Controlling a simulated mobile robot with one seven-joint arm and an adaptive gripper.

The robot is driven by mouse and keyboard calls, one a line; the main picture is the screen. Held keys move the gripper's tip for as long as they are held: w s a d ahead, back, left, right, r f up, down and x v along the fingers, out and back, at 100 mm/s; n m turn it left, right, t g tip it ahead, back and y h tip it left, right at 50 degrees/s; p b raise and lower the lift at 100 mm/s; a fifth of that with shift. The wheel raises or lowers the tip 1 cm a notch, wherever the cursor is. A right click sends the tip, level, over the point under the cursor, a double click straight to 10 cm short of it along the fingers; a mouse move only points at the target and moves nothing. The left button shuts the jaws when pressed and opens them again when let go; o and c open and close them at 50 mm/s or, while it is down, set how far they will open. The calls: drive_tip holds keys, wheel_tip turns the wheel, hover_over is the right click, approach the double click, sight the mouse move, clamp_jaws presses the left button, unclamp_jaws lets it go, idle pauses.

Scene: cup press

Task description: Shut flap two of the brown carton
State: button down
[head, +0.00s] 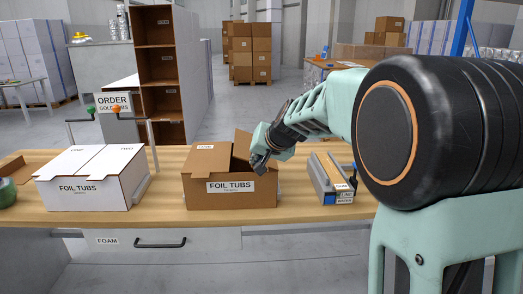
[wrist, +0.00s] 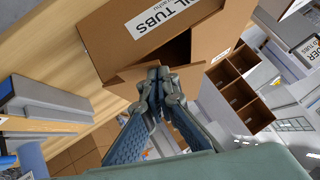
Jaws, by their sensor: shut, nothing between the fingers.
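The brown carton (head: 231,195) labelled FOIL TUBS stands on the wooden bench in the head view. It also fills the upper middle of the wrist view (wrist: 212,32). Its left top flap lies flat over the top, while another flap (head: 242,146) at the back right stands up. In the wrist view, a dark gap shows between the flaps. My gripper (head: 259,162) is shut and empty at the carton's right side, near its top edge. In the wrist view my fingertips (wrist: 158,78) are together close to a flap edge. I cannot tell whether they touch it.
A white carton (head: 97,178) stands to the left on the bench (head: 165,170). A grey and orange long device (head: 331,180) lies to the right of the brown carton, below my arm. Brown shelving (head: 157,75) stands behind. A drawer marked FOAM (head: 160,246) is below the bench.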

drive_tip(key=shift+a+f+b, duration=0.35)
drive_tip(key=shift+f+b, duration=0.05)
drive_tip(key=shift+f, duration=0.35)
drive_tip(key=shift+a+f+b, duration=0.3)
drive_tip(key=shift+f+b, duration=0.05)
drive_tip(key=shift+f, duration=0.4)
drive_tip(key=shift+r, duration=0.25)
